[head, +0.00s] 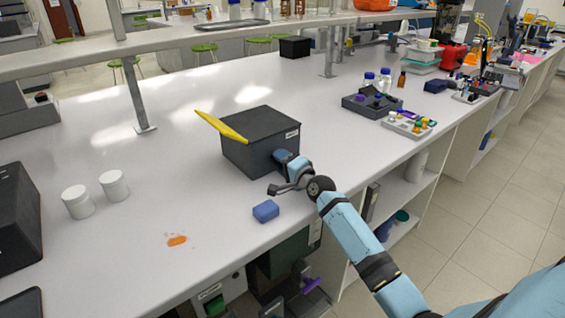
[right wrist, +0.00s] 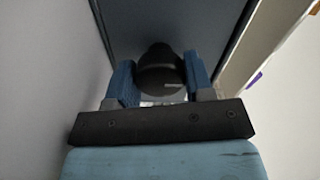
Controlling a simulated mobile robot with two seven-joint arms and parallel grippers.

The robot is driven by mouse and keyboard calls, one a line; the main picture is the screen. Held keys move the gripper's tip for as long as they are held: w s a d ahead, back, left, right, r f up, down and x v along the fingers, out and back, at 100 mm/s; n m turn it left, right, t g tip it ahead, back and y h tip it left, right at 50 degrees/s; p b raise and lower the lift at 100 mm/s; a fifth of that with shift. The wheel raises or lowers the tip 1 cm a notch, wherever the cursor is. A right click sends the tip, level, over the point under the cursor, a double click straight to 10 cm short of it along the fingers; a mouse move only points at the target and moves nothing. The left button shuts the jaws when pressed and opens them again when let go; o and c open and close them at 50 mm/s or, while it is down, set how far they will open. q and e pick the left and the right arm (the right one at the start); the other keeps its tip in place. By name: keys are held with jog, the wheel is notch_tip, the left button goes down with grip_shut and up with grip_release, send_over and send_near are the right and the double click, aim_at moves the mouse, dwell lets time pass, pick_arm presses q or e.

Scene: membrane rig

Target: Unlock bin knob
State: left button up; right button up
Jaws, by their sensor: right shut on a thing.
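The bin is a dark grey box (head: 258,132) with a pale label, standing on the white bench in the head view. A long yellow piece (head: 221,126) lies slanted across its top left edge. My right gripper (head: 283,160) is at the bin's front face. In the right wrist view the round black knob (right wrist: 160,68) sits between its two blue finger pads, and the gripper (right wrist: 161,84) is shut on it. The bin's dark face (right wrist: 185,22) shows behind the knob. The knob is hidden by the gripper in the head view. My left gripper is not in view.
A blue block (head: 265,211) lies on the bench just in front of my right gripper. Two white jars (head: 96,193) and an orange smear (head: 177,240) are to the left. A dark rack (head: 371,104) stands to the right.

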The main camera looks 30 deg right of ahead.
jog(key=o, duration=0.9)
jog(key=shift+r, duration=0.1)
jog(key=shift+o, duration=0.2)
jog(key=shift+s, duration=0.1)
jog(key=shift+s, duration=0.3)
jog(key=s, duration=0.8)
jog(key=s+d, duration=0.1)
jog(key=s, duration=0.3)
jog(key=shift+s, duration=0.45)
